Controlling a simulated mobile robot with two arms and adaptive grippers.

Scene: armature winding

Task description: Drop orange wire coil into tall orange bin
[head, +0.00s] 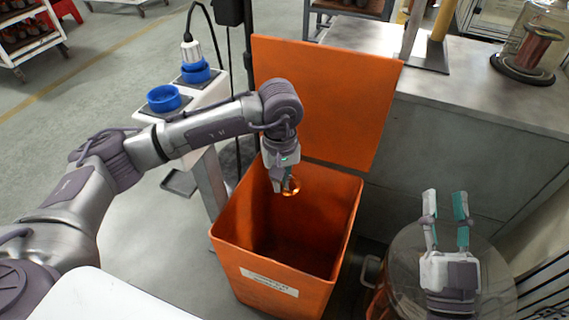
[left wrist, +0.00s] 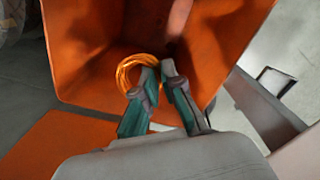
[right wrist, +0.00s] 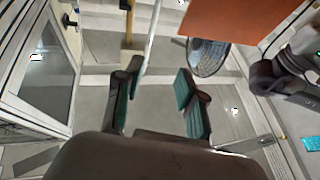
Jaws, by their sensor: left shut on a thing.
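The tall orange bin (head: 232,232) stands open in the middle of the head view, its lid (head: 320,95) raised at the back. It also shows in the left wrist view (left wrist: 90,50). My left gripper (head: 284,187) hangs over the bin's opening, pointing down. It is shut on the orange wire coil (head: 292,187), a thin ring that also shows beside the fingertips in the left wrist view (left wrist: 126,72). My right gripper (head: 446,205) is open and empty at the right, above a round transparent-looking container (head: 400,262).
A grey counter (head: 470,95) runs behind the bin, with a copper spool (head: 535,48) at its right end. A white stand with blue cups (head: 164,98) is left of the bin. A white surface (head: 85,300) lies at the front left.

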